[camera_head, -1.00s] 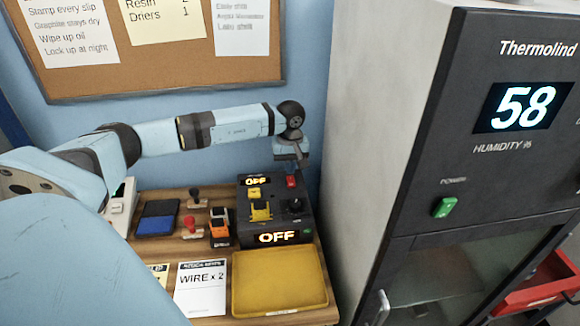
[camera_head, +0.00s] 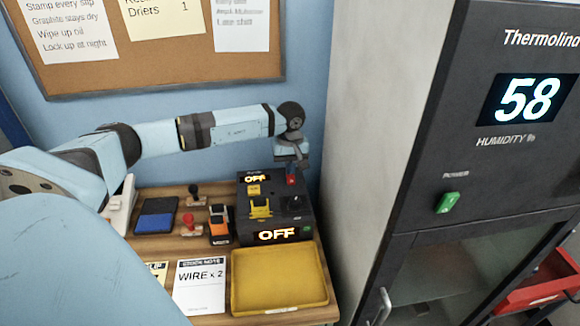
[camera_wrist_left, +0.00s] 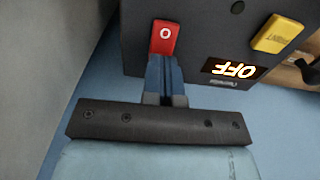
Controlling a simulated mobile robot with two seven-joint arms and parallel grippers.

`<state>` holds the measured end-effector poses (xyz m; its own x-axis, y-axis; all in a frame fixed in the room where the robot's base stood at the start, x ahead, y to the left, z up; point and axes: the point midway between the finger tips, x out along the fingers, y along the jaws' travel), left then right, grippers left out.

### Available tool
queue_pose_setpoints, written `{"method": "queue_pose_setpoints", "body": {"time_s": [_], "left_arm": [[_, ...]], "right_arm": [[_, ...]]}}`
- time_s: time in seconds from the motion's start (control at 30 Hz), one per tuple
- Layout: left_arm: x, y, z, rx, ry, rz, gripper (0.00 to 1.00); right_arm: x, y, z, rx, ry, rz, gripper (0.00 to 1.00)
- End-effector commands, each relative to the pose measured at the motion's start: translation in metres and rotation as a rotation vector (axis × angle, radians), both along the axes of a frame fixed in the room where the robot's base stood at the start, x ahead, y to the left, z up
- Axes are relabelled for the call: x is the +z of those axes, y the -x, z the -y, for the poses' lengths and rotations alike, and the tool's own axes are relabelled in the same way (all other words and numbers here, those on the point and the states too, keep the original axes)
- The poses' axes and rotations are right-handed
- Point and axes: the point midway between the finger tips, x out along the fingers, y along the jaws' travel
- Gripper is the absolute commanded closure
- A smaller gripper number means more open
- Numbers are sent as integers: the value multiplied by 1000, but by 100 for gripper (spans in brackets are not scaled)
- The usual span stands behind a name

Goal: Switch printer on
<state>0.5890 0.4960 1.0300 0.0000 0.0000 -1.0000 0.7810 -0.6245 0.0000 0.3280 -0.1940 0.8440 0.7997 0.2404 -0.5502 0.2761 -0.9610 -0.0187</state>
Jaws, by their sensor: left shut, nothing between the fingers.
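The printer is a black box (camera_head: 272,220) at the back of the wooden bench, with glowing OFF displays on its top and front. A red switch (camera_head: 290,176) is on its top at the back right. In the left wrist view the red switch (camera_wrist_left: 163,38) shows a white O, and the OFF display (camera_wrist_left: 234,70) is upside down. My left gripper (camera_head: 291,168) is shut and empty, its fingertips (camera_wrist_left: 164,60) at the near edge of the switch. I cannot tell whether they touch it. My right gripper is not in view.
The printer also has yellow parts (camera_head: 260,207) and a dark knob (camera_head: 295,202). A yellow tray (camera_head: 280,305) lies in front of it, with stamps, an ink pad (camera_head: 156,216) and a WIRE x 2 note (camera_head: 200,287) to its left. A tall humidity cabinet (camera_head: 370,130) stands close on the right.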

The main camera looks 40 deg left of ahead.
Motion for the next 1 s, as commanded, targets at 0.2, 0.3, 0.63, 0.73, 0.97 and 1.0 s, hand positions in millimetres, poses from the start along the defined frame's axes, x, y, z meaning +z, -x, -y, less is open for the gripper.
{"method": "queue_pose_setpoints", "body": {"time_s": [0.2, 0.3, 0.63, 0.73, 0.97, 1.0], "left_arm": [[-4, 0, 0, 0, 0, 0, 100], [-6, 0, 0, 0, 0, 0, 100], [-11, 0, 0, 0, 0, 0, 100], [-12, 0, 0, 0, 0, 0, 100], [-14, 0, 0, 0, 0, -1, 100], [-14, 1, 0, 0, 0, -2, 100]], "right_arm": [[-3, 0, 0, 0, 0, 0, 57], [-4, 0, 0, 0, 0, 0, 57], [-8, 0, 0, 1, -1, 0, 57], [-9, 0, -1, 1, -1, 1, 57], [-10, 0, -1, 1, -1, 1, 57], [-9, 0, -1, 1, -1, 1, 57]]}}
